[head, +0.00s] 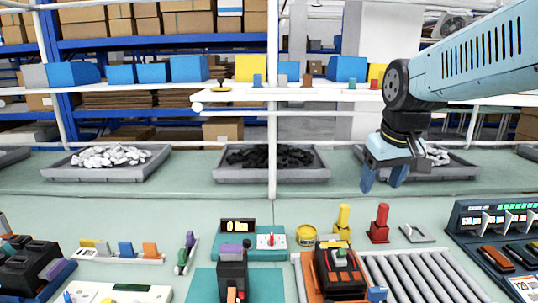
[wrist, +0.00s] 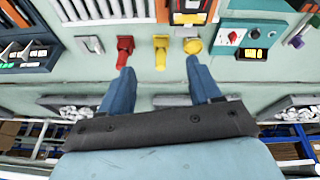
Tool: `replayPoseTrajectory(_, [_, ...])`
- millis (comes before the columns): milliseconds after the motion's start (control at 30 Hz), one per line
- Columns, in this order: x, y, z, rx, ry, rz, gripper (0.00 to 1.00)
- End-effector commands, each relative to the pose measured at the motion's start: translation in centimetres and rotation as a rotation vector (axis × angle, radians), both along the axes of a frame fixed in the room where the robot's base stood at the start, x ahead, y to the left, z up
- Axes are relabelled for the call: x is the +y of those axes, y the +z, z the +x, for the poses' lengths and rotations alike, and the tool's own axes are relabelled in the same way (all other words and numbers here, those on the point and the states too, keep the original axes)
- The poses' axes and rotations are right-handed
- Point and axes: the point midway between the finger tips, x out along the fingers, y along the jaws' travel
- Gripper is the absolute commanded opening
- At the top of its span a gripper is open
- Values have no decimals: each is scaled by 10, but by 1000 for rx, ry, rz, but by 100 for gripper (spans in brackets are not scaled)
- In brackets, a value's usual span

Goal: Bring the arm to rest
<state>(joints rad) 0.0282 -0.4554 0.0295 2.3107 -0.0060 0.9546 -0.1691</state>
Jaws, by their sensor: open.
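My light-blue arm reaches in from the upper right in the head view. My gripper (head: 383,181) hangs above the green bench, its two blue fingers apart with nothing between them. In the wrist view my gripper (wrist: 160,70) is also open and empty. A red upright piece (head: 380,222) and a yellow upright piece (head: 343,219) stand on the bench below it, apart from the fingers. A black breaker-like block (head: 340,272) sits in an orange holder at the front. Another dark block (head: 232,272) stands to its left.
A roller track (head: 425,278) and a dark panel unit (head: 497,226) lie at the front right. Grey trays (head: 272,176) line the back. A shelf (head: 350,97) and a white post (head: 272,120) stand near the arm.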

Motion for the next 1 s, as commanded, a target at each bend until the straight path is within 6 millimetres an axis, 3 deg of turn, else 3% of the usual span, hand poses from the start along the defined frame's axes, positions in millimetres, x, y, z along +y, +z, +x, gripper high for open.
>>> replayPoseTrajectory(200, [0,-1,-47,-81,-73,36,63])
replayPoseTrajectory(433, [-1,-9,-81,-143,-133,72,63])
replayPoseTrajectory(600, [-1,-12,-91,-160,-152,85,63])
replayPoseTrajectory(1000, [-1,-13,-92,-161,-154,87,63])
